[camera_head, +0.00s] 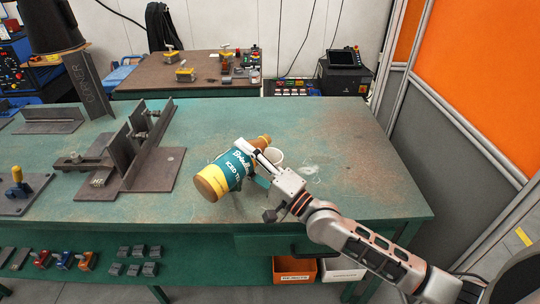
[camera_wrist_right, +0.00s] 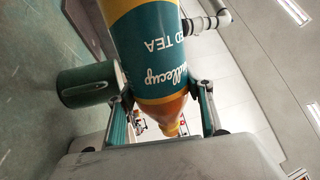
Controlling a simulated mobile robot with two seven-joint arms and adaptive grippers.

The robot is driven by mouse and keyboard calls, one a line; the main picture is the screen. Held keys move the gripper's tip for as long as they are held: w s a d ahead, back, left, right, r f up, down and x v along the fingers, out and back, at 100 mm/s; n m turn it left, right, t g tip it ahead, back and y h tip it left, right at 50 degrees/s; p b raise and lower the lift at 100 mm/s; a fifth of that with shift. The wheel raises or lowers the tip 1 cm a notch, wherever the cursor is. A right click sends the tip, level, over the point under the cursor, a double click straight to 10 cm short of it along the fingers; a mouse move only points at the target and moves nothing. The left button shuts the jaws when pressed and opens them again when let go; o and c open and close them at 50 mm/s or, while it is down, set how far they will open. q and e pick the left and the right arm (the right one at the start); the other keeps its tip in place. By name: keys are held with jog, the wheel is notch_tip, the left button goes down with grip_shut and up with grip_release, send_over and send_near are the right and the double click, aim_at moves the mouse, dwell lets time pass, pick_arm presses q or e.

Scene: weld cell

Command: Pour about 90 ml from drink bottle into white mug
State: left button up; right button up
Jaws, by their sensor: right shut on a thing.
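The drink bottle (camera_head: 236,170) has a teal label reading iced tea, a yellow band and an amber neck. My right gripper (camera_head: 262,162) is shut on it near the neck end. The bottle lies well over, its base at lower left and its neck at upper right. In the right wrist view the bottle (camera_wrist_right: 150,50) sits between both fingers (camera_wrist_right: 165,118). In the wrist view a shaded greenish cup (camera_wrist_right: 88,84) shows beside the bottle. I cannot see any liquid stream. My left gripper is not in view.
Steel angle pieces (camera_head: 135,150) stand on the green table (camera_head: 350,150) to the left. The table right of the mug is clear. A second table (camera_head: 150,75) with small parts stands behind. An orange and grey partition (camera_head: 455,120) is at the right.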

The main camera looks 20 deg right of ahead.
jog(key=shift+a+r+m, duration=0.1)
jog(key=shift+m, duration=0.2)
jog(key=shift+s+a, duration=0.35)
jog(key=shift+a, duration=0.15)
jog(key=shift+a+m+h+p, duration=0.1)
jog(key=shift+m+h+p, duration=0.2)
jog(key=shift+m+p, duration=0.1)
dwell(1.7)
